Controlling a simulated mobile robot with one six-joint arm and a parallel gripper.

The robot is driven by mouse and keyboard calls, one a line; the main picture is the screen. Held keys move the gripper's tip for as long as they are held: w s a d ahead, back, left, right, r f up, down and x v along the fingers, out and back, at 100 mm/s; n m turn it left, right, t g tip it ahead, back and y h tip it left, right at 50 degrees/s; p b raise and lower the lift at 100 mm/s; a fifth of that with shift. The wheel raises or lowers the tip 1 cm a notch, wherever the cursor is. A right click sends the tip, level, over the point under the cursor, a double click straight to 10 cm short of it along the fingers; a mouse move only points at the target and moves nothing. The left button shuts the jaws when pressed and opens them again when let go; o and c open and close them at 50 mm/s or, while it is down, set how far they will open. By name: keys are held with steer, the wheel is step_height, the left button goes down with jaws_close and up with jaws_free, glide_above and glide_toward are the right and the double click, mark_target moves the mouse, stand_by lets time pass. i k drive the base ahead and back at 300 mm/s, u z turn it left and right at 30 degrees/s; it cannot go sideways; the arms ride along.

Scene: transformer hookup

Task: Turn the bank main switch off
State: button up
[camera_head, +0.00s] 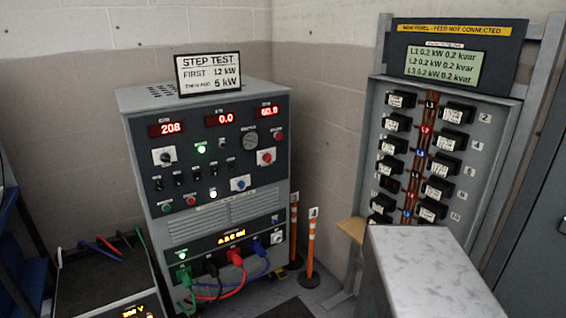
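The load bank (208,180) is a grey cabinet with a dark front panel, left of centre. Its three red displays read about 208, 0.0 and 60.0. On the panel are a black rotary knob on a white plate (163,156), a red rotary knob on a white plate (266,157), a blue knob (240,183) and a row of small toggles (201,174). The labels are too small to read, so I cannot tell which control is the main switch or its position. A green lamp (200,149) and a white lamp (213,194) are lit. My gripper is out of view.
A step test sign (208,73) stands on the bank. Green, black, red and blue cables (236,258) plug in low on its front. Orange posts (312,243) stand at its right. A breaker panel (431,140) is at right, behind a pale box (425,265). A dark-topped unit (100,270) is at lower left.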

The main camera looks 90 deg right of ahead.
mark_target(267, 158)
steer(key=u, duration=0.25)
steer(key=k, duration=0.5)
steer(key=z, duration=1.8)
steer(key=i, duration=1)
steer(key=z, duration=0.15)
steer(key=k, duration=0.4)
